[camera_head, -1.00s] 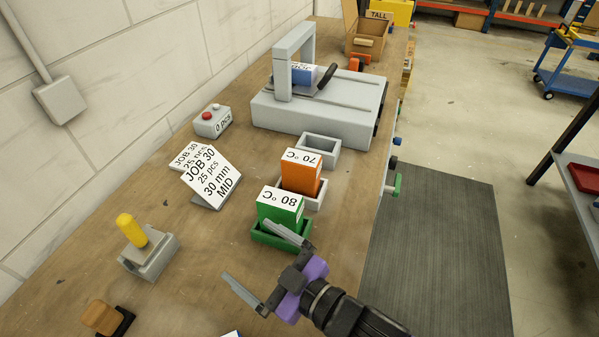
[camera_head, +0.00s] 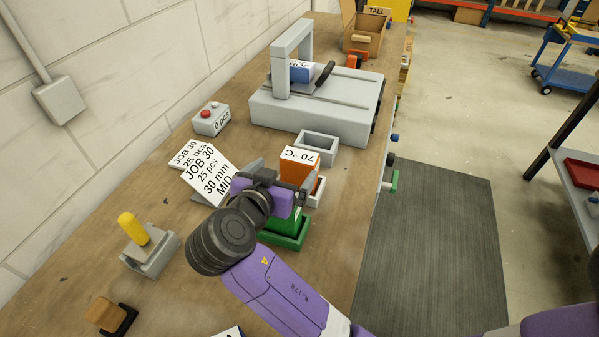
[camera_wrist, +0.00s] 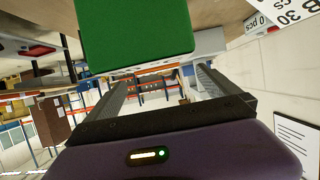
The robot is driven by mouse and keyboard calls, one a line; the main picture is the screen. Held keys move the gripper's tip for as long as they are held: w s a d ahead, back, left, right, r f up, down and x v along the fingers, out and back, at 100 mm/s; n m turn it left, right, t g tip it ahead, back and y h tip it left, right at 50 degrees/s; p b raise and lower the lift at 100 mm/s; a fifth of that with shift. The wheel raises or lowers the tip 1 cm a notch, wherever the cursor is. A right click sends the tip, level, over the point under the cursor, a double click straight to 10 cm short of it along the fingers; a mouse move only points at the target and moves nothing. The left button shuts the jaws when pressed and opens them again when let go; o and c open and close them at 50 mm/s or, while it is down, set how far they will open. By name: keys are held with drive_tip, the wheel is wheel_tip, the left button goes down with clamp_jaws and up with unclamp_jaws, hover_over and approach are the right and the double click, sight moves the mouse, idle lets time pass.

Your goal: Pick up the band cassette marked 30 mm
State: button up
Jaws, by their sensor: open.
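I see no cassette with a readable 30 mm mark; that text shows only on the job card (camera_head: 212,178). My gripper (camera_head: 284,174) is open, at the green block, which read 80 °C earlier, and hides most of it. The green block (camera_head: 277,224) stands in a green tray (camera_head: 294,240). In the wrist view the green block (camera_wrist: 138,30) fills the top middle, close ahead of my spread fingers (camera_wrist: 162,86); nothing shows gripped. An orange block marked 70 °C (camera_head: 303,160) stands just behind, in a pale tray (camera_head: 318,192).
An empty grey tray (camera_head: 317,145) sits behind the orange block. A grey machine (camera_head: 320,110) holding a blue block (camera_head: 302,72) stands further back. A yellow-handled tool (camera_head: 133,228) and a wooden-handled tool (camera_head: 104,313) are at left. Bare bench (camera_head: 185,285) lies between them and my arm.

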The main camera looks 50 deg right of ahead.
sight(297, 160)
drive_tip(key=x, duration=0.2)
drive_tip(key=p+x, duration=0.1)
drive_tip(key=x, duration=0.1)
drive_tip(key=p+x, duration=0.1)
drive_tip(key=x, duration=0.1)
drive_tip(key=shift+s+d+r, duration=0.1)
drive_tip(key=shift+s+d, duration=0.1)
drive_tip(key=shift+d, duration=0.25)
drive_tip(key=shift+w+d+f, duration=0.15)
drive_tip(key=shift+d+f, duration=0.15)
drive_tip(key=shift+d, duration=0.15)
drive_tip(key=c, duration=2)
